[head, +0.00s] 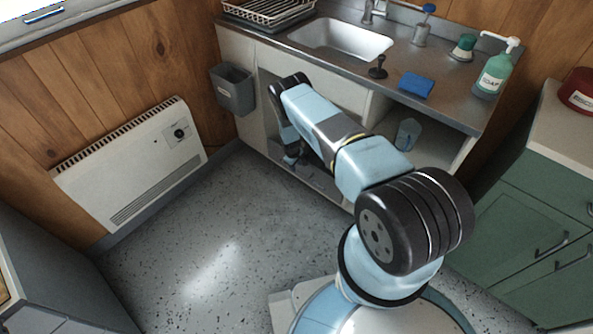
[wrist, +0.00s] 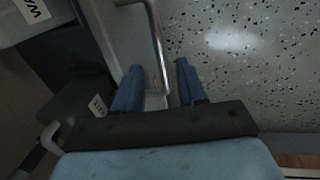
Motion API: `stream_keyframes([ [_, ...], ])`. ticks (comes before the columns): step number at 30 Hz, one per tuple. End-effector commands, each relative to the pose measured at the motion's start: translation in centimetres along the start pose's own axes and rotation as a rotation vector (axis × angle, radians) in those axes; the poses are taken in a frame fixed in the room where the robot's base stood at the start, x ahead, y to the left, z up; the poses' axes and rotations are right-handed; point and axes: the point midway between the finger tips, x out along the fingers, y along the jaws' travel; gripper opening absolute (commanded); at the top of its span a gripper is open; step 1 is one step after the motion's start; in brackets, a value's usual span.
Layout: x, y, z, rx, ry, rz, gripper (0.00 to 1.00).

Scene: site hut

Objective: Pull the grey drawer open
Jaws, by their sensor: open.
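The grey drawer (wrist: 122,28) shows in the wrist view as a pale grey face with a metal bar handle (wrist: 156,40) running along it. My gripper (wrist: 158,67) is open, with its two blue fingers on either side of the handle's near end. The handle lies between the fingers, with a visible gap to the right finger; whether the left finger touches it I cannot tell. In the head view my gripper (head: 291,156) is low in front of the open sink cabinet, and my arm hides most of the drawer and its handle.
The sink counter (head: 340,75) is above my arm. A grey bin (head: 233,90) hangs at the cabinet's left end. A white heater (head: 135,160) is on the left wall and a green cabinet (head: 525,235) on the right. The speckled floor (head: 210,225) is clear before the cabinet.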

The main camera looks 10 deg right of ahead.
Motion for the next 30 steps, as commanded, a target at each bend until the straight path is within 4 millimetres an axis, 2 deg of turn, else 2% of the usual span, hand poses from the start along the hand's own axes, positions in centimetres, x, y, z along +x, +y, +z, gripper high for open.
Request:
stream_keyframes([
  [6, 2.7, 0.0, 0.1, -0.001, -0.001, 0.000, 0.41],
  [12, 4.2, 0.1, 0.1, -0.001, -0.001, 0.001, 0.41],
  [25, 4.7, 0.0, 0.0, -0.001, 0.000, 0.000, 0.41],
  [30, 4.7, 0.0, 0.0, -0.001, 0.000, 0.000, 0.26],
])
